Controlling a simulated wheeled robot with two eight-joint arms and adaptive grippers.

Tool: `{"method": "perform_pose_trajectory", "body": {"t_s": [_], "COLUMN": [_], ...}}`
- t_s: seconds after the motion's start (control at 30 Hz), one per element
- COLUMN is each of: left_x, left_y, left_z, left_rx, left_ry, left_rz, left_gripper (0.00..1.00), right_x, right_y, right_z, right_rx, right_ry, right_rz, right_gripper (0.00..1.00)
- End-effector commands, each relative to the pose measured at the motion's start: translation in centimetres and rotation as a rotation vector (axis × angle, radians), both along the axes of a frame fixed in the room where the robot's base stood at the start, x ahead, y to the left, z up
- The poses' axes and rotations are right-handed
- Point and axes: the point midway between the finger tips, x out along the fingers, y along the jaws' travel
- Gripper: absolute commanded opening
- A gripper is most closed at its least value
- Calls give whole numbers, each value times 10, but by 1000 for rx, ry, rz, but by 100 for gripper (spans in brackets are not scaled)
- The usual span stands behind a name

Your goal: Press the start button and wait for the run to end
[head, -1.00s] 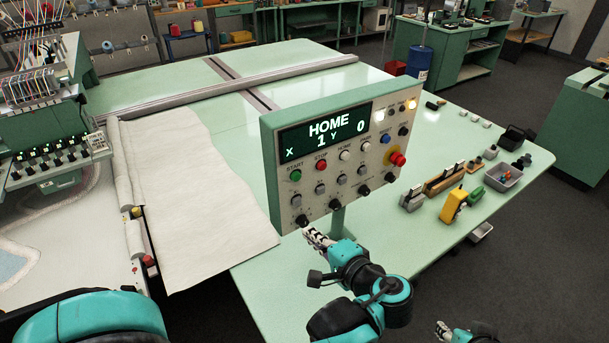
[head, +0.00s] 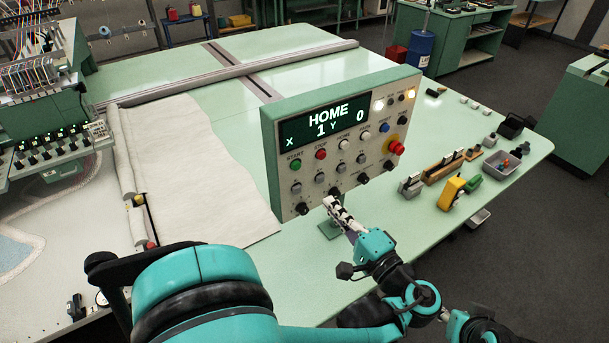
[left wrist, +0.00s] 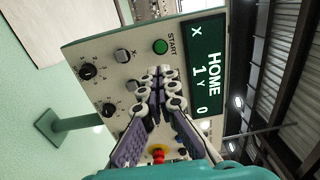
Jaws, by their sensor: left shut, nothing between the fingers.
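The control panel (head: 272,140) stands on a post on the green table; its display (head: 325,123) reads HOME, X 1, Y 0. The green START button (head: 295,165) is at the panel's left, below the display, beside the red STOP button (head: 321,154). My left gripper (head: 330,202) is shut and empty, in front of the panel's lower edge, below and right of START. In the left wrist view its fingertips (left wrist: 163,73) are together, pointing toward the panel near the START button (left wrist: 160,46), apart from it. My right gripper (head: 443,314) shows only partly at the bottom; its jaws are unclear.
A red mushroom button (head: 396,147) and black knobs (head: 303,208) are on the panel. White fabric (head: 205,180) lies to its left, near the multi-needle head (head: 40,150). A yellow tool (head: 452,191) and a grey bin (head: 503,165) are on the table at right.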

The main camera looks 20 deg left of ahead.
Motion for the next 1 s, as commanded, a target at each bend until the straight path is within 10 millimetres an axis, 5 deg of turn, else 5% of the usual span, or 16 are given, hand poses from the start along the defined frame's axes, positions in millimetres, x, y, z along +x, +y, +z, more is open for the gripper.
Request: {"method": "perform_pose_trajectory", "body": {"t_s": [0.5, 1.0], "left_x": [59, 69], "left_y": [83, 94], "left_z": [3, 4], "left_rx": [-1, -1], "left_ry": [0, 0], "left_rz": [4, -1], "left_gripper": [0, 0], "right_x": [0, 0], "right_y": [0, 0], "right_z": [-9, -11], "right_rx": [0, 0], "right_ry": [0, 0], "right_rz": [0, 0], "right_gripper": [40, 40]}}
